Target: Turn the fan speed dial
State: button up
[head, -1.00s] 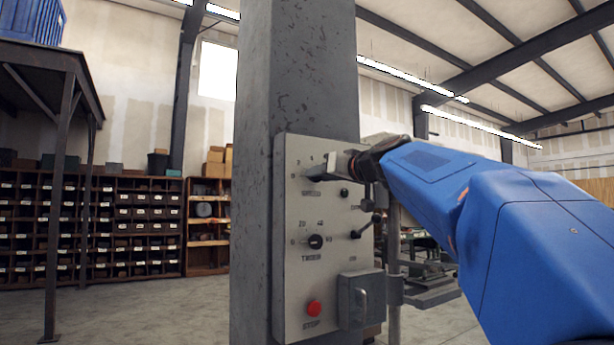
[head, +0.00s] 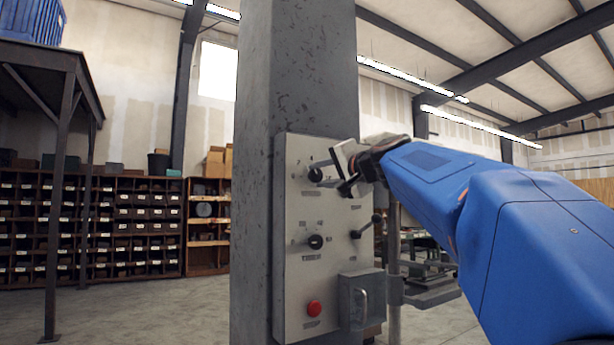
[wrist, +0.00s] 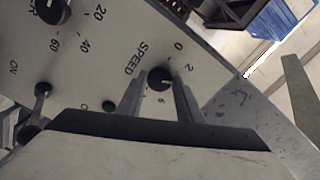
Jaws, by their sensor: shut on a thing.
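The fan speed dial (wrist: 160,78) is a round black knob with a white pointer mark, beside the word SPEED and several numbers in the wrist view. In the head view the dial (head: 316,174) is high on the grey control panel (head: 292,275). My gripper (head: 335,173) reaches it from the right, its jaws tilted. In the wrist view my gripper (wrist: 157,88) has one finger on each side of the dial and is shut on it. Contact at the fingertips is hard to see. The gripper hides the panel's upper right part in the head view.
Below the dial are a black timer knob (head: 315,241), a lever with a ball end (head: 376,218), a red stop button (head: 314,307) and a protruding box with a handle (head: 360,305). The panel is on a thick grey column (head: 297,70).

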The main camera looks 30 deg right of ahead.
jog(key=m, duration=0.5)
dwell(0.6)
jog(key=o, duration=1)
jog(key=shift+o, duration=0.2)
jog(key=s, duration=1.7)
jog(key=shift+s+d, duration=0.2)
jog(key=shift+d, duration=0.1)
